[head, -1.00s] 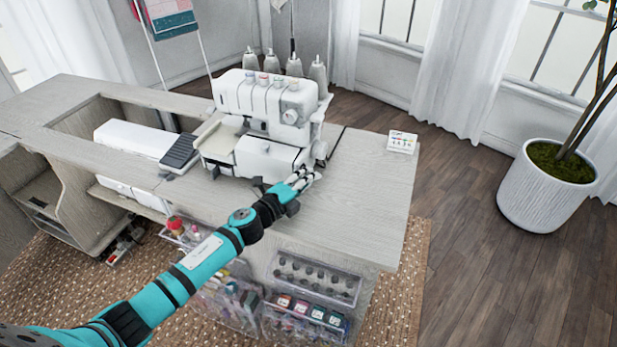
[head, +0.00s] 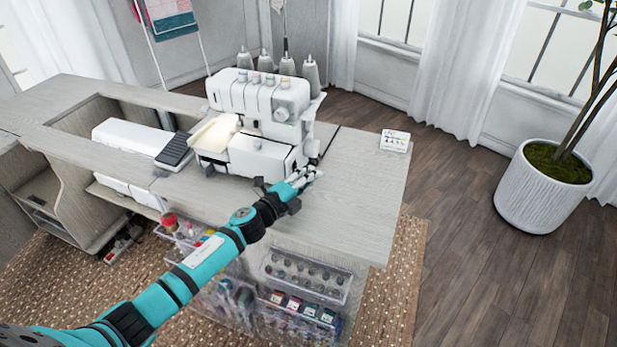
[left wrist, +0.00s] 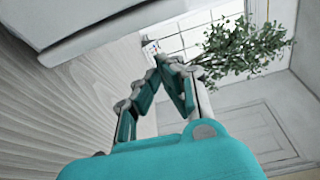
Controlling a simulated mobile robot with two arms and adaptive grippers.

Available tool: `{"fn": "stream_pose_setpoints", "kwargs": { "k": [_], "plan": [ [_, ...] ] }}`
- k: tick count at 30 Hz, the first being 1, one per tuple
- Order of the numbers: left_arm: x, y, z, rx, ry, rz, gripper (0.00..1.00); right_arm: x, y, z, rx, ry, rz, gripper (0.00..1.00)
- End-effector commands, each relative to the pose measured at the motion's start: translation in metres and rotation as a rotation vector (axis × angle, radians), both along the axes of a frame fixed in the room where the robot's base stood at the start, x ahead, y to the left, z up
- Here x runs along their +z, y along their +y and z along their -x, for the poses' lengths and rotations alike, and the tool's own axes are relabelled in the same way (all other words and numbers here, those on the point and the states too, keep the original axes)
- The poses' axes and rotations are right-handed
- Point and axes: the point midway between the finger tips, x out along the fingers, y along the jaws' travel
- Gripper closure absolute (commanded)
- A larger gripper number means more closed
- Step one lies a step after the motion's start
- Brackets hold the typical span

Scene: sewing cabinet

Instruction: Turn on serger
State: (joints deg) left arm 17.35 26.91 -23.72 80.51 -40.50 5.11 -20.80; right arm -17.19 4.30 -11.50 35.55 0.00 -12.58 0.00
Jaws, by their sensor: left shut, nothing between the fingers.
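The white serger (head: 262,125) stands on the cabinet top in the head view, with several thread cones behind it. A warm light glows at its needle area, above the cream side plate. My left gripper (head: 310,174) is at the serger's lower right front corner, just over the cabinet top. Its fingers are shut and empty. In the left wrist view the fingertips (left wrist: 168,62) come together, with part of a white body, probably the serger, at upper left. I cannot tell whether the fingers touch the serger. My right gripper is not in view.
Clear bins (head: 305,277) hang on the front. A potted plant (head: 545,185) stands at right.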

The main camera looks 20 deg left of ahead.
Motion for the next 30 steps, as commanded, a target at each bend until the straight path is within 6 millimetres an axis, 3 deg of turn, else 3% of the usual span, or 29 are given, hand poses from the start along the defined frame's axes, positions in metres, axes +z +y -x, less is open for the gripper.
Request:
{"fn": "stream_pose_setpoints", "kwargs": {
  "k": [8,18,30],
  "plan": [
    [-0.003,0.013,0.034,0.000,0.002,-0.002,1.00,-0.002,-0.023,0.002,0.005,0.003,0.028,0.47],
    [-0.005,0.031,0.085,-0.001,0.001,-0.001,1.00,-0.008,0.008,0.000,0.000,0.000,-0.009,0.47],
    [-0.003,0.035,0.093,-0.001,-0.002,-0.002,1.00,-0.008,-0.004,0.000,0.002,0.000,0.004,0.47]
  ]
}}
